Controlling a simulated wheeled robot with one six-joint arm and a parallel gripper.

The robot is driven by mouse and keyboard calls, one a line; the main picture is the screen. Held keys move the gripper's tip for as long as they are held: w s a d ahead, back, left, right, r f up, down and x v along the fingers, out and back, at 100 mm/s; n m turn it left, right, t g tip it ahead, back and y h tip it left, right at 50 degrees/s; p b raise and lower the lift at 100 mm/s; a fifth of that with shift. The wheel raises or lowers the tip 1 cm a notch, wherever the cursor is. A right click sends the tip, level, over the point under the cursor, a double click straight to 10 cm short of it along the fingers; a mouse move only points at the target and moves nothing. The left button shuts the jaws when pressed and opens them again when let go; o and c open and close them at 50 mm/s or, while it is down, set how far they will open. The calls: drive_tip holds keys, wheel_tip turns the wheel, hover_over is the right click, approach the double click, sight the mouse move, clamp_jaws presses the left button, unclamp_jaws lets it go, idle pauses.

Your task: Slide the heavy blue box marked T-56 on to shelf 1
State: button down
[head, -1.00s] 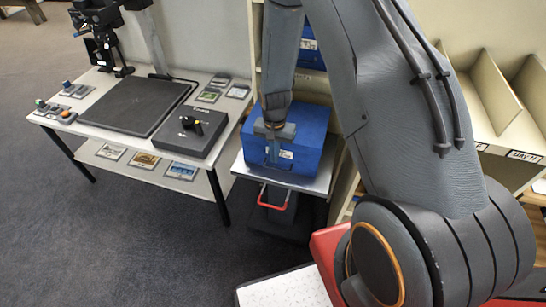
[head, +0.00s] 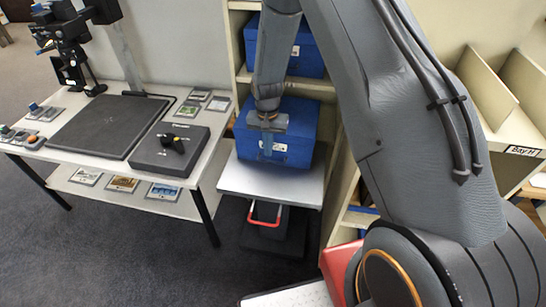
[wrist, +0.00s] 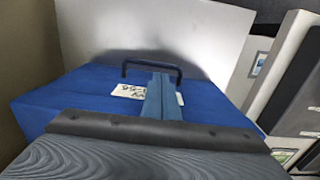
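The blue box (head: 304,128) with a white label sits at the mouth of a cream shelf bay, its near part at the rear of a light grey platform (head: 270,184). In the wrist view the box (wrist: 85,98) shows a dark handle (wrist: 130,66) and a partly covered label ending in "56". My gripper (head: 267,145) is at the labelled front of the box. Its fingers (wrist: 162,98) look closed together, crossing the label and reaching the handle. I cannot tell whether the handle is between them. The box's far end is hidden inside the bay.
Another blue box (head: 305,50) stands on the shelf above. A table (head: 206,180) with a black pad and control box stands left, close to the platform. A red handle (head: 264,216) shows below the platform. The cream shelf upright (head: 345,190) is close at right.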

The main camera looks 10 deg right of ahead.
drive_tip(key=w+d+b, duration=0.5)
drive_tip(key=w+b, duration=0.1)
drive_tip(key=w, duration=0.5)
drive_tip(key=shift+w+d, duration=0.15)
drive_tip(key=shift+w, duration=0.15)
